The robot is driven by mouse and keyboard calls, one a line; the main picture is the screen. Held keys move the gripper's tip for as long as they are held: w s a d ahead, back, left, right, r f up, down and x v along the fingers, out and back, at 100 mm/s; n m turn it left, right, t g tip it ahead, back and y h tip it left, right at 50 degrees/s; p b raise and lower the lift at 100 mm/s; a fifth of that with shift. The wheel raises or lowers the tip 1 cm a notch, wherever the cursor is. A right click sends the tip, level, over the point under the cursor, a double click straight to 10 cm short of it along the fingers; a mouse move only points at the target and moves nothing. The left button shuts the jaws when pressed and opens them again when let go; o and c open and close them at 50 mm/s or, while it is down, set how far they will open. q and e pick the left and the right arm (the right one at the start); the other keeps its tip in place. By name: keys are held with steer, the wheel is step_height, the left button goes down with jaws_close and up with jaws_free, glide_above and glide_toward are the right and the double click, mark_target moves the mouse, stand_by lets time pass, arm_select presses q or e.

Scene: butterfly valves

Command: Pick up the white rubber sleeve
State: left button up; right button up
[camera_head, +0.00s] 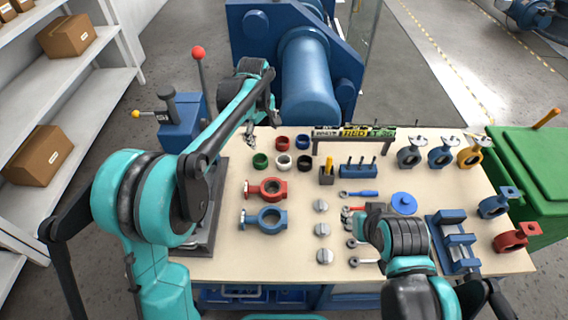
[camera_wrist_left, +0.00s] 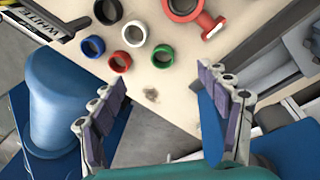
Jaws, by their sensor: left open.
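The white rubber sleeve (camera_head: 283,168) is a short open ring standing on the table (camera_head: 233,205), in the middle of the front row of sleeves between a green and a black one. It also shows in the left wrist view (camera_wrist_left: 134,44), beyond the fingertips and left of centre. My left gripper (camera_head: 250,136) is at the table's back left edge, left of and behind the sleeves. In the left wrist view its fingers (camera_wrist_left: 162,80) are wide apart with nothing between them. My right arm (camera_head: 405,240) is over the front right; its fingers are hidden or unclear.
Green (camera_head: 260,160), black (camera_head: 305,163), red (camera_head: 283,142) and blue (camera_head: 302,142) sleeves stand close around the white one. Red (camera_head: 267,187) and blue (camera_head: 268,218) valve bodies lie in front. A labelled rack (camera_head: 350,133) stands to the right. A blue cylinder machine (camera_head: 305,80) is behind the table.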

arm_select(q)
steer(key=w+d+f+n+g, duration=0.1)
steer(key=w+d+f, duration=0.15)
steer(key=f, duration=0.25)
steer(key=w+d+f+n, duration=0.2)
steer(key=w+f, duration=0.1)
steer(key=f, duration=0.1)
steer(key=n+g+b, duration=0.1)
glide_toward(284, 160)
steer(key=shift+s+d+f, duration=0.15)
steer(key=shift+s+f, duration=0.8)
steer(key=shift+s, duration=0.25)
step_height(284, 160, down, 5)
steer(key=shift+f+b, duration=0.15)
steer(key=shift+b, duration=1.05)
steer(key=shift+s, duration=0.1)
steer(key=shift+c, duration=0.6)
steer(key=c, duration=1.1)
